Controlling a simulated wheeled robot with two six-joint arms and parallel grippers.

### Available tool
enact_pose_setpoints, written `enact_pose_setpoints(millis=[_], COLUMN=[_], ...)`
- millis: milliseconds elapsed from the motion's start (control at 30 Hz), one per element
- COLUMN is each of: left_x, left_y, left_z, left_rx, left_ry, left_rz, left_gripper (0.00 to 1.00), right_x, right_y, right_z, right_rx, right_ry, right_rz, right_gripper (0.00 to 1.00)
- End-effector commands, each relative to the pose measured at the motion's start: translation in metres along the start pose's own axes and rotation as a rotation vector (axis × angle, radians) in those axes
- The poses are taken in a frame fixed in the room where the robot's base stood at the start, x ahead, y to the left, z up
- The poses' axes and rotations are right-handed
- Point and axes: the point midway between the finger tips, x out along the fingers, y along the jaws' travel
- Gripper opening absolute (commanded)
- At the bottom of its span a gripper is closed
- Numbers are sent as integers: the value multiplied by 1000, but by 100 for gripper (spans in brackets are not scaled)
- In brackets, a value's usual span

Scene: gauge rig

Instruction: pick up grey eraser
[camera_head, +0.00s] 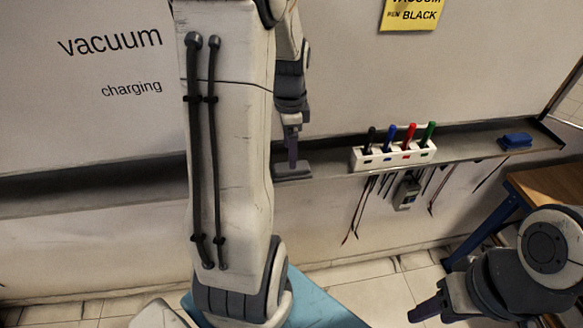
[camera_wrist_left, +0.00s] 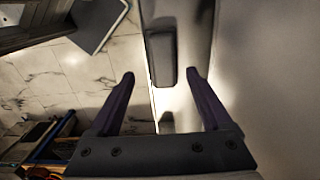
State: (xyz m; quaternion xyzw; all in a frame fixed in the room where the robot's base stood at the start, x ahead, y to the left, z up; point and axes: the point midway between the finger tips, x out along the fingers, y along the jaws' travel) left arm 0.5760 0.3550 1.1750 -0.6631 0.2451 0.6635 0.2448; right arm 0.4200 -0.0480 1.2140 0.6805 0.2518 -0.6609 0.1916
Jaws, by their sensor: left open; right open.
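The grey eraser (camera_head: 294,171) lies on the ledge under the whiteboard, partly hidden by my left arm in the head view. In the left wrist view the grey eraser (camera_wrist_left: 161,58) is a dark rounded block, just beyond the fingertips and roughly centred between their lines. My left gripper (camera_head: 291,150) points down above the ledge close to the eraser. In the left wrist view this gripper (camera_wrist_left: 159,76) is open, with nothing between its fingers. My right gripper (camera_head: 424,312) is open and empty at the lower right, far from the eraser.
A white holder (camera_head: 375,160) with black, blue, red and green markers stands on the ledge to the right. Cables and a small device (camera_head: 407,193) hang below it. A blue eraser (camera_head: 516,141) lies further right. A wooden table (camera_head: 545,187) stands at right.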

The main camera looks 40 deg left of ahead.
Motion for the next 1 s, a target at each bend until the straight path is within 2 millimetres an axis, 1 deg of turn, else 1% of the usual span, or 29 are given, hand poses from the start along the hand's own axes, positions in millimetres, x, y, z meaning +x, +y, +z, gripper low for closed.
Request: enact_pose_setpoints(millis=[133, 267, 300, 400, 500, 700, 767, 800, 867, 900, 933, 1000], left_x=[11, 29, 36, 47, 52, 53, 53, 53, 53, 53, 53, 53], left_y=[-1, -4, -4, -4, -5, -5, -5, -5, -5, -5, -5, -5], left_z=[-2, -4, -4, -4, -4, -4, -4, -4, -4, -4, -4, -4], left_rx=[0, -1, -1, -1, -1, -1, -1, -1, -1, -1, -1, -1], left_ry=[-2, -2, -2, -1, 0, 0, 0, 0, 0, 0, 0, 0], left_rz=[6, 6, 6, 3, 1, -1, -1, 0, 0, 0, 0, -1], left_gripper=[82, 82, 82, 82, 82, 82, 60, 44, 21, 6, 0, 0], right_x=[-10, -20, -21, -23, -23, -22, -22, -22, -22, -22, -22, -22], right_y=[-1, -2, -2, -2, -2, -2, -2, -2, -2, -2, -2, -2], right_z=[0, -1, -1, -1, -1, -1, -1, -1, -1, -1, -1, -1], right_rx=[-1, -3, -3, -4, -4, -4, -4, -4, -4, -4, -4, -4], right_ry=[0, 0, 0, 0, 0, 0, 0, 0, 0, 0, 0, 0], right_rz=[0, 0, 0, 0, 0, 0, 0, 0, 0, 0, 0, 0], right_gripper=[50, 50, 50, 50, 50, 50, 50, 50, 50, 50, 50, 50])
